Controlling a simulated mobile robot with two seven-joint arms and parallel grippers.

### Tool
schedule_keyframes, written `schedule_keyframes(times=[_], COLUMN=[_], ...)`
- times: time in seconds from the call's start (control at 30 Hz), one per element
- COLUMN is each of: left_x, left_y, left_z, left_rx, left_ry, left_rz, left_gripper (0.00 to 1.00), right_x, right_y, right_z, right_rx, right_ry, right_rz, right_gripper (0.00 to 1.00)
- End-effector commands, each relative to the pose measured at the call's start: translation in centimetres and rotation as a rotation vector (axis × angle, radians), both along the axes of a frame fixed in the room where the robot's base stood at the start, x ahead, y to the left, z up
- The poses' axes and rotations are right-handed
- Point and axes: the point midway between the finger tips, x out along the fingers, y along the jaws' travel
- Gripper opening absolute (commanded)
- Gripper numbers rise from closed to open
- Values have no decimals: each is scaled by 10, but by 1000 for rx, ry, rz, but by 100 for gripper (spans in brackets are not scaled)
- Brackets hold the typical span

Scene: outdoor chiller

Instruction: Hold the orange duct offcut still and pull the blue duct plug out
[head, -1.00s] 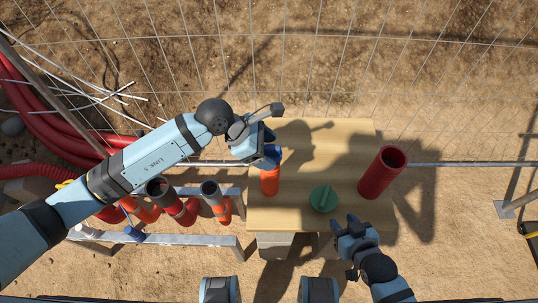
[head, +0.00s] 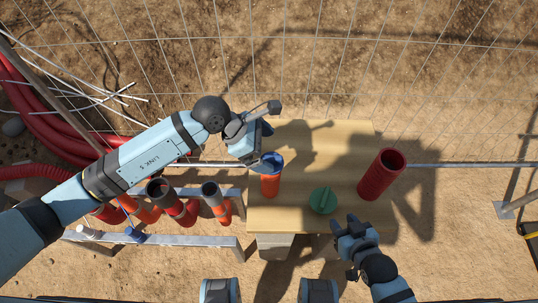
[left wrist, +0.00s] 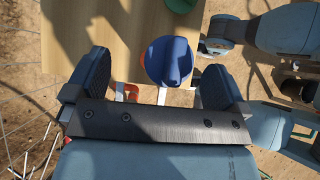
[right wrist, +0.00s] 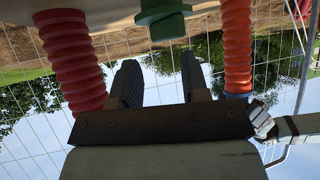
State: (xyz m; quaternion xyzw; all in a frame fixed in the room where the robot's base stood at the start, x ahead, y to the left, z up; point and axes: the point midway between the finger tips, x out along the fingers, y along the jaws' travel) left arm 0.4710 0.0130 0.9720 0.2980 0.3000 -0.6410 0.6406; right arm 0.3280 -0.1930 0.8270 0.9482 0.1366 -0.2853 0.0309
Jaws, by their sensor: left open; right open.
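The orange duct offcut (head: 270,186) stands upright at the left of the wooden table. The blue duct plug (head: 272,160) sits in its top end. In the left wrist view the plug (left wrist: 168,60) shows a raised grip bar, with a sliver of orange at its left. My left gripper (head: 264,145) is open just behind and left of the plug, its fingers (left wrist: 152,80) apart and not touching it. My right gripper (head: 352,226) is open and empty at the table's front edge. In the right wrist view the offcut (right wrist: 236,45) is right of its fingers (right wrist: 158,78).
A green plug (head: 323,200) lies mid-table, close to my right gripper. A red duct (head: 381,175) stands at the table's right. Several pipe pieces sit on a metal rack (head: 190,240) at the left. A wire fence (head: 330,60) runs behind the table.

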Motion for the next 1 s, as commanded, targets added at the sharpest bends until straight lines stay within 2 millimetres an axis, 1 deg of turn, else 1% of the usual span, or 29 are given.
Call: schedule_keyframes(times=[0.03, 0.1, 0.8, 1.0], left_x=[0, 0, 1, 0], left_y=[1, 2, 16, 17], left_z=[5, 10, 49, 51], left_rx=[0, -1, -2, -2], left_ry=[-1, -3, -3, -3], left_rz=[0, 0, 0, 0], left_gripper=[100, 100, 100, 100], right_x=[0, 0, 0, 0], right_y=[0, 0, 0, 0], right_z=[3, 5, 23, 24], right_rx=[0, 0, -1, 0], right_ry=[0, 1, 1, 1], right_rz=[0, 0, -1, 0], right_gripper=[42, 42, 42, 42])
